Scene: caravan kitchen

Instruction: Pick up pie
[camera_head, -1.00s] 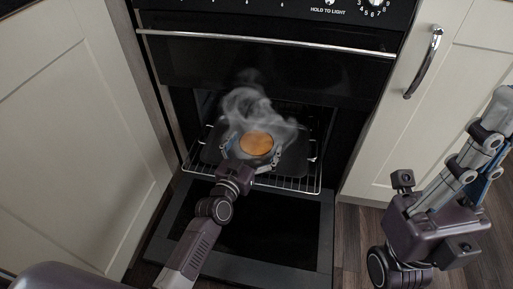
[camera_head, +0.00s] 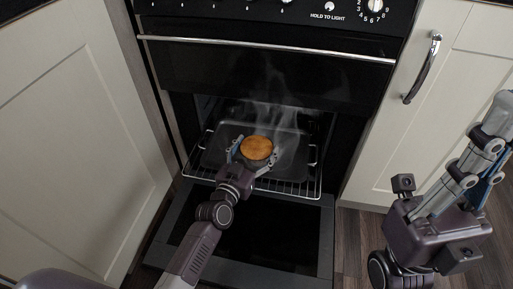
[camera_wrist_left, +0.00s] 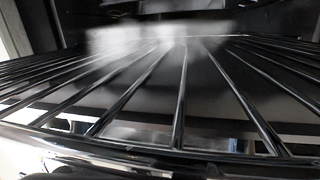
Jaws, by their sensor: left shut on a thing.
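The pie (camera_head: 257,148) is round with a golden-brown top. In the head view it is over the dark baking tray (camera_head: 212,157) on the oven's wire rack. My left gripper (camera_head: 254,154) reaches in from the front and is shut on the pie, one finger on each side. I cannot tell whether the pie touches the tray. The left wrist view shows the wire rack (camera_wrist_left: 183,95) close up and a blurred pale shape behind it; the pie is not clear there. My right gripper (camera_head: 485,150) is at the right edge, its finger position unclear.
The oven door (camera_head: 318,245) is folded down below the rack. The upper oven door with its long handle (camera_head: 265,44) is above the opening. Cream cabinets (camera_head: 70,130) flank the oven closely. Thin steam rises over the pie.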

